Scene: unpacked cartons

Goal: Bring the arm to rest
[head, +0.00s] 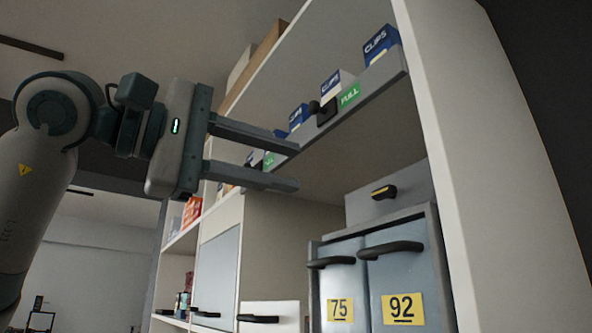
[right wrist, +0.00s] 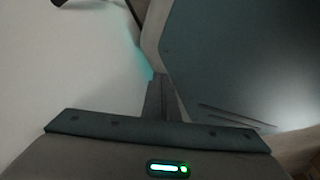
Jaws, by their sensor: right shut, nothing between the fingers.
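My left arm (head: 55,130) comes in from the left in the head view, raised in front of the shelving. My left gripper (head: 291,165) points right. Its two long grey fingers are apart with nothing between them, so it is open and empty. In the picture the fingertips overlap the upper shelf and its boxes; I cannot tell how far apart they are in depth. My right gripper (right wrist: 161,92) shows in the right wrist view with its fingers together and nothing held. The right arm is not in the head view.
A shelf unit (head: 440,150) fills the right side. Small blue CLIPS boxes (head: 381,45) stand on its upper shelf. A pale surface (right wrist: 70,70) lies left of the right gripper.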

